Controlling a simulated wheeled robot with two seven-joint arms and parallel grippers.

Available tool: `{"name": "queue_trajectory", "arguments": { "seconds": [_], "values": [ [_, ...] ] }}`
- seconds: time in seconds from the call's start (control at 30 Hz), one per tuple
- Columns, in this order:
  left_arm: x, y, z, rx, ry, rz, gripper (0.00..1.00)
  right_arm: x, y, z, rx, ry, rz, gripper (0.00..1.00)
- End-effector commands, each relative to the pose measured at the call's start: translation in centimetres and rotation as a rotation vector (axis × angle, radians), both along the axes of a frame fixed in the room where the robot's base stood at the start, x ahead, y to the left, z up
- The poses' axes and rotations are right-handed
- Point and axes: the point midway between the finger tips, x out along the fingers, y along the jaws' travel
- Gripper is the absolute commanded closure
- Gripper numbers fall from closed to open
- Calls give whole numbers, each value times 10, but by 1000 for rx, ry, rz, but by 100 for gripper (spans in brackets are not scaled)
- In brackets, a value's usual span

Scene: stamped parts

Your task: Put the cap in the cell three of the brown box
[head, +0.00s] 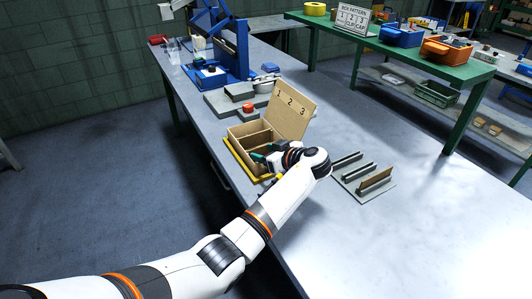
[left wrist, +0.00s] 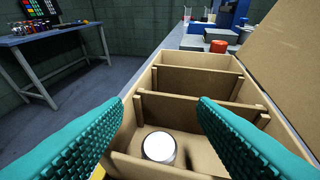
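The brown box (head: 240,157) stands on the table with its lid raised, marked 1, 2, 3 from left to right. In the left wrist view, dividers split the box (left wrist: 205,115) into cells. A round, pale-topped piece, apparently the cap (left wrist: 158,147), lies on the floor of the nearest cell, at the lid's 3 end. My left gripper (left wrist: 160,103) is open, its teal fingers apart above that cell, with nothing between the tips. In the head view the left gripper (head: 262,157) is at the box's near end, and the cap is hidden. My right gripper is not in view.
A grey rack with upright strips (head: 364,178) lies right of the box. A red round piece (head: 248,107) and a blue press (head: 228,50) stand behind it. The table's front right is clear.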

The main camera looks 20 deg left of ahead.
Motion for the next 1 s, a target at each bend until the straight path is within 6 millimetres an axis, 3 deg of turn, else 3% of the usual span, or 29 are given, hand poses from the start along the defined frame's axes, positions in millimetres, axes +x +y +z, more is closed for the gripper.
{"name": "queue_trajectory", "arguments": {
  "seconds": [0.17, 0.3, 0.37, 0.7, 1.0],
  "values": [
    [0, 0, 3, 0, 0, 0, 47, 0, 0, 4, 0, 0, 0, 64],
    [0, 0, 18, 0, 1, 0, 47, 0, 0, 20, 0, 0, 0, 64],
    [-4, -11, 14, -3, -1, -3, 47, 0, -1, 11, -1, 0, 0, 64],
    [-34, -75, 43, -2, -2, -3, 47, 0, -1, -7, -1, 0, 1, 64],
    [-46, -100, 57, 0, 0, -1, 47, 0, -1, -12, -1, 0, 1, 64]
  ]
}}
